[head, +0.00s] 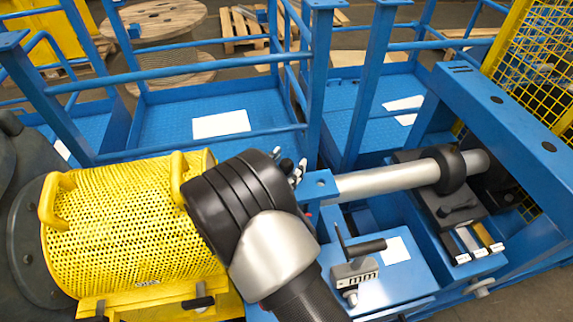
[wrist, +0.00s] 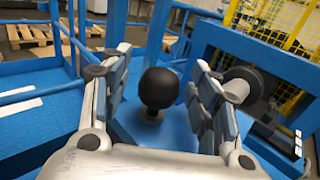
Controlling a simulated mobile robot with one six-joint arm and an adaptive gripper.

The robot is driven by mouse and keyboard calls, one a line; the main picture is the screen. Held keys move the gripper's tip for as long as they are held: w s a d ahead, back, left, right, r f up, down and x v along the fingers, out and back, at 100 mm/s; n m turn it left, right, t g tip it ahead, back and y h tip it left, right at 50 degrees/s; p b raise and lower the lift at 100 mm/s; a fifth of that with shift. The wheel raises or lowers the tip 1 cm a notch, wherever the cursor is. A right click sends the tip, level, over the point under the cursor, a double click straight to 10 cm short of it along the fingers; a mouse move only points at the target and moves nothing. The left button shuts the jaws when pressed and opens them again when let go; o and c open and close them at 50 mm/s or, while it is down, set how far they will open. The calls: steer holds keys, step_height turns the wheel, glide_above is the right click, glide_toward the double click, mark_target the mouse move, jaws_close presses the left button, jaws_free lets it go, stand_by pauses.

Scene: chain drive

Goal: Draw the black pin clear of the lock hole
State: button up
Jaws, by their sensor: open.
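My gripper (wrist: 161,62) is open, with one finger on each side of the knob. I see gaps between the knob and both fingers. The lock hole and the pin's shaft are hidden under the knob. In the head view, my gripper (head: 289,162) is mostly behind my arm's wrist, and I cannot make out the pin there.
A yellow perforated guard (head: 125,225) is left of my arm. A silver cylinder (head: 385,180) with a black collar lies to the right. A black-handled lever (head: 362,247) stands on a blue box in front. Blue railings (head: 190,70) run behind.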

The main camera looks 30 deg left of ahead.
steer(key=c, duration=1.3)
steer(key=shift+o, duration=0.2)
step_height(320, 180, up, 13)
steer(key=p, duration=0.8)
steer(key=shift+p, duration=0.35)
stand_by(0.4)
